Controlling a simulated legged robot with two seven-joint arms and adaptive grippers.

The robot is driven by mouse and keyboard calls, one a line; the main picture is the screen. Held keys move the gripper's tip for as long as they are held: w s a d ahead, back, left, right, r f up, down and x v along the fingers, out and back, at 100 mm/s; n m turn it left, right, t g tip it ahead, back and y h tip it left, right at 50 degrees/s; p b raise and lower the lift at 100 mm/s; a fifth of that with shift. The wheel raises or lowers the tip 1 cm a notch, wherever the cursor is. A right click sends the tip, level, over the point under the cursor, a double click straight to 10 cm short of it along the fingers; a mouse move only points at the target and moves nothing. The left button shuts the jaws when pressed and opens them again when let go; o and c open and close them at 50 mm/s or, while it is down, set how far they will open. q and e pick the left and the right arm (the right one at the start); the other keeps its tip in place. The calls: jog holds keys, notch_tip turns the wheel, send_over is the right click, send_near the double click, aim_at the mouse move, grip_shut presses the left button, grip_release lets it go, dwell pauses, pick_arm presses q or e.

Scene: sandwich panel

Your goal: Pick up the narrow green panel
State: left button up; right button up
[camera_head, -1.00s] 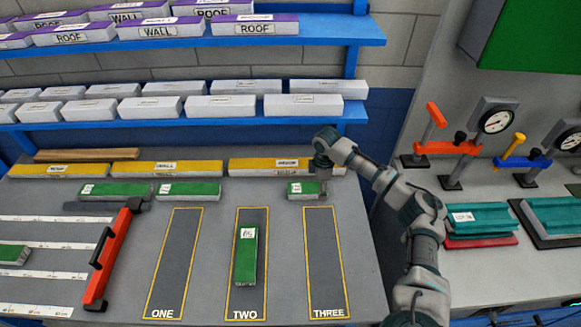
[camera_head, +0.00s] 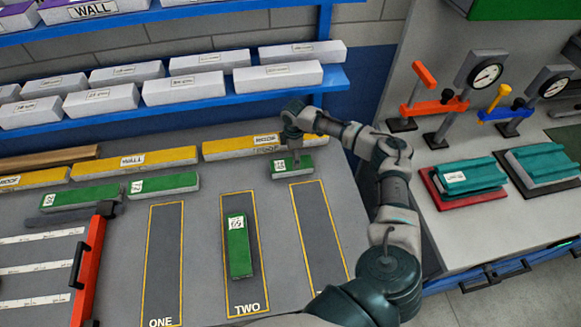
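Several green panels with white labels lie on the grey bench. One short green panel (camera_head: 306,171) lies at the back, just behind lane THREE. My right gripper (camera_head: 295,160) points down at this panel from above, with its fingers at the panel's top. Its fingers are small and dark, and I cannot tell whether they are closed on it. A narrow green panel (camera_head: 238,250) lies lengthwise in lane TWO (camera_head: 228,204). Two more green panels lie at the back left, a longer one (camera_head: 90,195) and another (camera_head: 168,183). My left gripper is not in view.
Yellow panels (camera_head: 135,161) line the bench's back, below blue shelves (camera_head: 200,108) of white boxes (camera_head: 278,77). A red bar (camera_head: 88,270) lies at left. Lanes ONE (camera_head: 163,260) and THREE (camera_head: 318,230) are empty. Gauges (camera_head: 487,75) and clamps stand on the right bench.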

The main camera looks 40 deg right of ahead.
aim_at(290, 164)
jog(key=shift+d+f, duration=0.35)
jog(key=shift+f, duration=0.4)
jog(key=f, duration=0.1)
jog(key=a+f, duration=0.1)
jog(key=f, duration=0.2)
jog(key=shift+w+a+f+b, duration=0.15)
jog(key=shift+w+a+b, duration=0.15)
jog(key=shift+a, duration=0.05)
jog(key=shift+s+d+f, duration=0.1)
jog(key=shift+d+f, duration=0.05)
jog(key=shift+d, duration=0.3)
jog(key=c, duration=1.1)
jog(key=shift+c, duration=0.8)
jog(key=shift+a, duration=0.15)
